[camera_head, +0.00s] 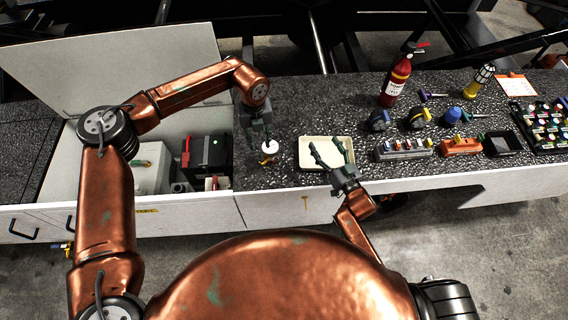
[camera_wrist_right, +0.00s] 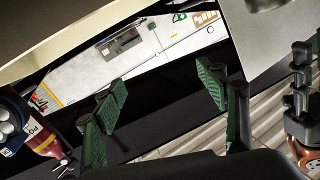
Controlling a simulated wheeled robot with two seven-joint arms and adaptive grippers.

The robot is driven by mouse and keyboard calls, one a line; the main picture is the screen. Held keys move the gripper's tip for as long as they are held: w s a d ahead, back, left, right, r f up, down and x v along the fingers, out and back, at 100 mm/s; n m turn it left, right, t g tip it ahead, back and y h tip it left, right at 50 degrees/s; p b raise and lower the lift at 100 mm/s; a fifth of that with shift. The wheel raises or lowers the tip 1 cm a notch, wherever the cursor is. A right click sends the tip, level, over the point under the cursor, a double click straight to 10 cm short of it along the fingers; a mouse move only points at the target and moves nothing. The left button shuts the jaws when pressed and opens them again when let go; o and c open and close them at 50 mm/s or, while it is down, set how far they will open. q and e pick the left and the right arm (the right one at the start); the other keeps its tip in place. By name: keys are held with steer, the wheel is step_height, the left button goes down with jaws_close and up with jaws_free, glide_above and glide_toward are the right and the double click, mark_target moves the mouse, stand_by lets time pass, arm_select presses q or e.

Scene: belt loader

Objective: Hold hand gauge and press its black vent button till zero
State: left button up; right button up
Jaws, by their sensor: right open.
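The hand gauge (camera_head: 269,146), with a round white face and a brass-coloured part below, is at the tips of my left gripper (camera_head: 260,132) in the head view. The left gripper appears closed on it, above the dark speckled counter. Its black vent button is too small to make out. My right gripper (camera_head: 331,156) is open and empty over the cream tray (camera_head: 309,143), to the right of the gauge and apart from it. In the right wrist view its green-padded fingers (camera_wrist_right: 163,92) stand wide apart with nothing between them.
An open compartment with a dark box (camera_head: 208,150) lies left of the gauge. The counter behind the cream tray is clear.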

mark_target(275, 154)
steer(key=s+a+n+y, duration=0.1)
steer(key=a, duration=0.4)
steer(key=s+a+f+n+g+y, duration=0.1)
steer(key=s+a+n, duration=0.1)
steer(key=a, duration=0.3)
steer(key=s+a+n+y, duration=0.1)
steer(key=s+a, duration=0.1)
steer(key=a, duration=0.4)
steer(key=shift+s+f, duration=0.1)
steer(key=shift+f, duration=0.3)
steer(key=shift+x, duration=3.85)
steer(key=shift+s+a+f, duration=0.1)
steer(key=shift+c, duration=0.5)
steer(key=c, duration=1.5)
arm_select(q)
jaws_close()
